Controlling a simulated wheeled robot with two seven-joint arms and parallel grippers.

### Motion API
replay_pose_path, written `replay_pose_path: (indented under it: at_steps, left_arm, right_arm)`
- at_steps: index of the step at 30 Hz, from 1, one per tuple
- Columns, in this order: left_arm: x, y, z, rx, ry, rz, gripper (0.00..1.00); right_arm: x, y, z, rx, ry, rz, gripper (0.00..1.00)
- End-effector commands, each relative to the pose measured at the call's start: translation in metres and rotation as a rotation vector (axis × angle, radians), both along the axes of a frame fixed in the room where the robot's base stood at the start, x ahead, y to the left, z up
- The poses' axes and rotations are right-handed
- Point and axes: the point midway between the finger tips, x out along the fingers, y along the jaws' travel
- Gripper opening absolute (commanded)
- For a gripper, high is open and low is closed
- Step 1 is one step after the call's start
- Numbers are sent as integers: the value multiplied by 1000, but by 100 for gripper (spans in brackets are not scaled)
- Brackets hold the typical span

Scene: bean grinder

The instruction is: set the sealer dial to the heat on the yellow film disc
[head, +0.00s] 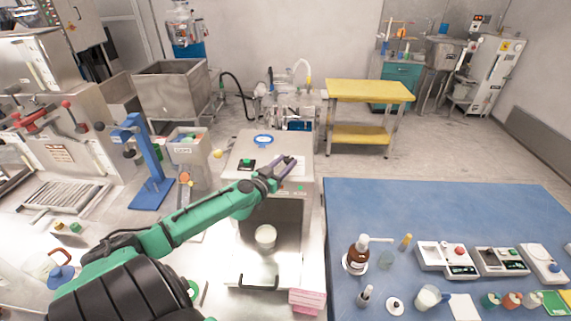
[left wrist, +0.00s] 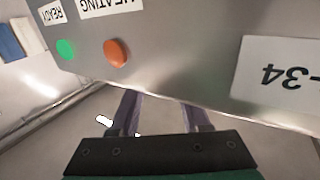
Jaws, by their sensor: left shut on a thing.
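The sealer (head: 232,175) is a pale box-shaped machine in the middle of the head view. My left gripper (head: 287,166) is over its top near the front edge. The left wrist view shows a sealer panel (left wrist: 190,50) upside down, with a green READY lamp (left wrist: 66,49), an orange HEATING lamp (left wrist: 117,53) and a label ending in 34 (left wrist: 275,70). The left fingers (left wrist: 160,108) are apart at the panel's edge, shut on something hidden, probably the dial. I cannot read its setting. I cannot make out the yellow film disc. My right gripper is not in view.
A white round container (head: 265,236) stands below the sealer's front. Pink blocks (head: 308,301) lie nearby. A blue table (head: 440,205) at the right holds bottles, jars and several small devices. A blue stand (head: 150,160) is left of the sealer. A yellow bench (head: 370,92) stands behind.

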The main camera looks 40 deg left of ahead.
Motion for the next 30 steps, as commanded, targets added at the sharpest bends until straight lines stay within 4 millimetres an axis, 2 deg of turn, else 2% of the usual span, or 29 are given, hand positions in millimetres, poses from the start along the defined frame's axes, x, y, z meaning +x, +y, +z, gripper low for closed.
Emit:
replay_pose_path:
  at_steps: [11, 12, 14, 15, 25, 30]
  left_arm:
    - [0, 0, 0, 0, 0, -6, 0]
    - [0, 0, 0, 0, 0, -6, 50]
    - [0, 0, 0, 0, -1, -6, 73]
    - [0, 0, 0, 0, -1, -6, 76]
    - [-1, 0, 0, 0, 0, -5, 76]
    - [-16, -2, -2, 1, 2, -5, 76]
  right_arm:
    - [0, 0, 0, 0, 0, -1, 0]
    - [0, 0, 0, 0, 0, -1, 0]
    - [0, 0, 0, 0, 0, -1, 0]
    - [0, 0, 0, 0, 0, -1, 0]
    - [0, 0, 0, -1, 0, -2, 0]
    - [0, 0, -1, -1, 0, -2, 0]
